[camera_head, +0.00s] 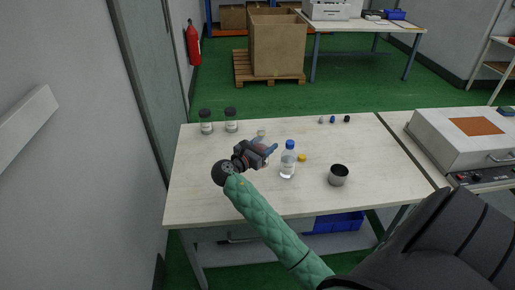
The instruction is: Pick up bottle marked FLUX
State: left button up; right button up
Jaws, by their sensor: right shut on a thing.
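My right gripper (268,150) is low over the white table, its arm coming in from the lower right. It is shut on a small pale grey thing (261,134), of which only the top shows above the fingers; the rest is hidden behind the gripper. A clear bottle with a blue cap and a white label (288,165) stands upright just right of the fingertips. Its label is too small to read, and no FLUX mark can be made out on anything. My left gripper is not in view.
Two dark-lidded jars (206,127) stand at the table's (210,195) back left. Several small items (333,119) lie at the back. A grey device (460,140) stands at right. The front left is clear.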

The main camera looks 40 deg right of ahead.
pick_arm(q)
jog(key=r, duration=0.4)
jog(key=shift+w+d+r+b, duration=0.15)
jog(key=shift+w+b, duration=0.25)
pick_arm(e)
jog(key=s+d+r, duration=0.2)
jog(key=s, duration=0.1)
jog(key=shift+s+d+r, duration=0.15)
jog(key=shift+r, duration=0.1)
